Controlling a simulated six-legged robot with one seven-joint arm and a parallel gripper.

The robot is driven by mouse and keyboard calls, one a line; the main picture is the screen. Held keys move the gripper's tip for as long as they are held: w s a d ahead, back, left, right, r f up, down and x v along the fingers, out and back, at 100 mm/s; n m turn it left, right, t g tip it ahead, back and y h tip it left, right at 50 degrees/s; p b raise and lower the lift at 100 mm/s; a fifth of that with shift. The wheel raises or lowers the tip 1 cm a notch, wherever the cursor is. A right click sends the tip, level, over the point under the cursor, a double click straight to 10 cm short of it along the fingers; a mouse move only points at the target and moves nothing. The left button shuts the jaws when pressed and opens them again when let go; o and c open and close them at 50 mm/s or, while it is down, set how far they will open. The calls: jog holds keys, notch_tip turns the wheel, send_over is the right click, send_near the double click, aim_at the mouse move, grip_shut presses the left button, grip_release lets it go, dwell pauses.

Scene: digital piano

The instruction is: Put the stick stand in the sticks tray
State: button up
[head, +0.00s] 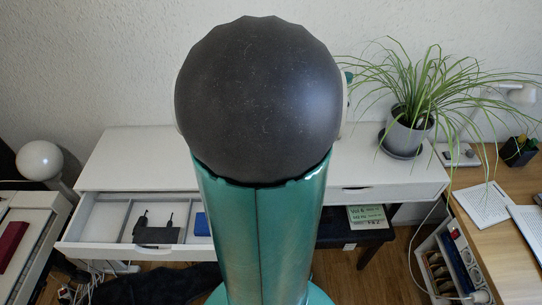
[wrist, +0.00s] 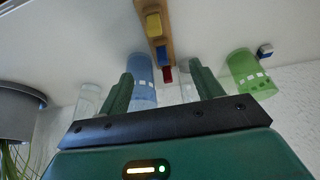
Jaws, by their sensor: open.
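In the wrist view, a wooden strip (wrist: 148,18) carries a yellow, a blue and a red block in a row; it may be the stick stand, but I cannot be sure. My gripper (wrist: 161,70) is open, and its two green fingers point toward the white surface. The red block (wrist: 167,74) and a blue cup (wrist: 142,82) appear between the fingers, and nothing is visibly held. In the head view my arm hides the middle of the white furniture, including these objects. I cannot identify the sticks tray with certainty. An open drawer (head: 113,216) with grey dividers is at the left.
A green cup (wrist: 248,74), a small dark-and-white cube (wrist: 265,51) and a clear glass (wrist: 88,101) stand near the gripper. A potted plant (head: 408,130) stands at the right end of the white top (head: 120,155). The white top's left part looks clear.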

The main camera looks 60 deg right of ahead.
jog(key=shift+x, duration=1.55)
jog(key=shift+a+x, duration=0.15)
jog(key=shift+x, duration=1.2)
jog(key=shift+a+x, duration=0.1)
jog(key=shift+x, duration=1.3)
jog(key=shift+c, duration=0.4)
jog(key=c, duration=1.3)
jog(key=shift+s+a+r, duration=0.1)
jog(key=shift+a+r, duration=0.1)
jog(key=shift+r, duration=0.25)
